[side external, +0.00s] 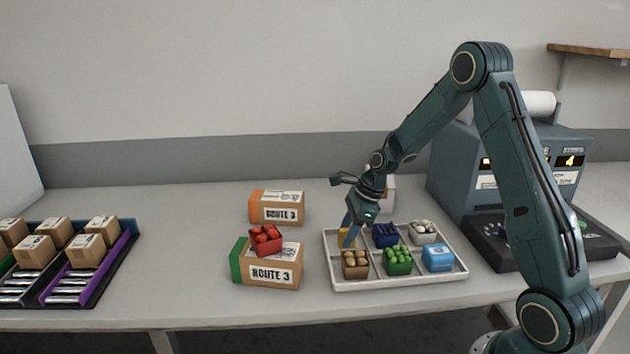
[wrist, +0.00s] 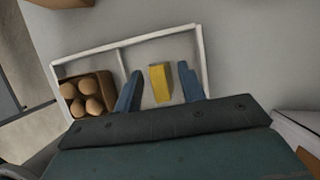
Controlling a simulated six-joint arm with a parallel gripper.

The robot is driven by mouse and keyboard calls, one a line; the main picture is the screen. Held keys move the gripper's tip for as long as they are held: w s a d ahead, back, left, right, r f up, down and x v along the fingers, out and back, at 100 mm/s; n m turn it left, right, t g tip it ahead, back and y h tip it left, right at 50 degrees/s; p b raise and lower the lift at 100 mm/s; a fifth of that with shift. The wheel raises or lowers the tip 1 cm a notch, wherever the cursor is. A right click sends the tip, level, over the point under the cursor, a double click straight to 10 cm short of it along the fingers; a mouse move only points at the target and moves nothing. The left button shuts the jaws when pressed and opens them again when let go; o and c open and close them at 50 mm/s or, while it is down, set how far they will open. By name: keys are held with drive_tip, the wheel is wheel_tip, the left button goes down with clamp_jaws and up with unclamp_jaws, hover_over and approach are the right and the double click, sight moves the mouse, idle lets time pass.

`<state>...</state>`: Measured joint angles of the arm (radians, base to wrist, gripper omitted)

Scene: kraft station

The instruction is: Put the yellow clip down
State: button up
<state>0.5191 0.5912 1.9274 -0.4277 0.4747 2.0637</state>
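The yellow clip (side external: 343,238) is in the back left compartment of the white tray (side external: 400,283), partly hidden by my fingers. My gripper (side external: 349,230) reaches down over that compartment. In the wrist view the yellow clip (wrist: 160,83) lies between my two blue fingers (wrist: 159,86). A gap shows on each side of it, so my gripper is open and not holding it. The tray's white rim (wrist: 85,48) and a divider show around the clip.
The tray also holds brown (side external: 355,264), green (side external: 397,261), light blue (side external: 438,257), dark blue (side external: 385,235) and white (side external: 422,232) pieces. A carton with a red piece (side external: 266,239) on top stands left of the tray. Another carton (side external: 277,207) stands behind it.

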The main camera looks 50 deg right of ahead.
drive_tip(key=shift+r, duration=0.1)
drive_tip(key=v, duration=1.2)
drive_tip(key=shift+a+r, duration=0.1)
idle(0.5)
drive_tip(key=s+a+r+n+h, duration=0.2)
drive_tip(key=s+a+r+n, duration=0.7)
drive_tip(key=a+n, duration=0.35)
drive_tip(key=s+a+n+t+h, duration=0.1)
drive_tip(key=s+a+n, duration=0.3)
drive_tip(key=s+n, duration=1)
drive_tip(key=shift+a+r+t, duration=0.2)
drive_tip(key=shift+r+t, duration=0.25)
drive_tip(key=shift+t, duration=0.25)
